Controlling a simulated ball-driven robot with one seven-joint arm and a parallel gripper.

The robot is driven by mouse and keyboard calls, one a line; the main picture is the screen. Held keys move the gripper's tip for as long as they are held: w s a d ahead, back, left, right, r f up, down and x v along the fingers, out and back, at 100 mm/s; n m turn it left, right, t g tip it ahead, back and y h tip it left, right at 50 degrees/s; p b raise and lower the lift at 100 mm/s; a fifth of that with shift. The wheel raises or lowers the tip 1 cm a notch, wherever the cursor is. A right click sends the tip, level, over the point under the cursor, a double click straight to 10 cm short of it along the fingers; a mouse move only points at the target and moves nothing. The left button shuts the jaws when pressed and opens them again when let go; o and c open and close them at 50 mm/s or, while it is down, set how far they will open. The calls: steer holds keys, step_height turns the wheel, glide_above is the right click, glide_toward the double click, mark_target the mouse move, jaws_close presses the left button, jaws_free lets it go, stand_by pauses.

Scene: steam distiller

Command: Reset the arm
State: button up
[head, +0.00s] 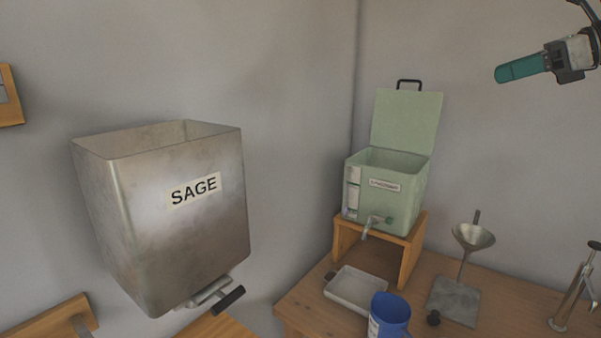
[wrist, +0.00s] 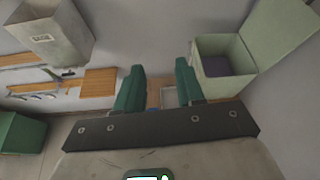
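My gripper (head: 505,73) is raised high at the upper right of the head view, above the workbench and to the right of the pale green box. Its teal fingers point left, and one hides the other there. In the wrist view, the two teal fingers of my gripper (wrist: 160,68) stand apart with a clear gap and nothing held between them. Most of the arm is outside the head view.
A metal SAGE hopper (head: 165,225) hangs at left. The pale green box (head: 405,205), lid open, sits on a wooden stand (head: 410,258). A tray (head: 357,289), blue jug (head: 390,314) and funnel stand (head: 455,300) are on the bench. Air around my gripper looks clear.

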steer(key=w+d+f+n+g+h, duration=0.1)
steer(key=d+f+n+h, duration=0.1)
steer(key=f, duration=1.2)
steer(key=w+d+f+n+h, duration=0.1)
steer(key=f+h, duration=0.1)
steer(key=f, duration=1.2)
steer(key=s+a+f+n+g+h, duration=0.15)
steer(key=s+f, duration=0.25)
steer(key=f, duration=0.7)
steer(key=s+a+f+n+g+h, duration=0.1)
steer(key=s+f+n, duration=0.3)
steer(key=f, duration=0.6)
steer(key=s+a+f+n+g+h, duration=0.1)
steer(key=s+a+f+n, duration=0.2)
steer(key=s+f, duration=0.6)
steer(key=s+a+f+n+g+h, duration=0.1)
steer(key=s+a+f+n+h, duration=0.2)
steer(key=s+f, duration=0.6)
steer(key=s+a+n+g, duration=0.1)
steer(key=s+n, duration=0.3)
steer(key=s, duration=0.8)
steer(key=s+a+n+g, duration=0.1)
steer(key=s+a+n, duration=0.3)
steer(key=s, duration=0.9)
steer(key=shift+s+a+r+n, duration=0.2)
steer(key=shift+r+n, duration=0.25)
steer(key=shift+n, duration=0.2)
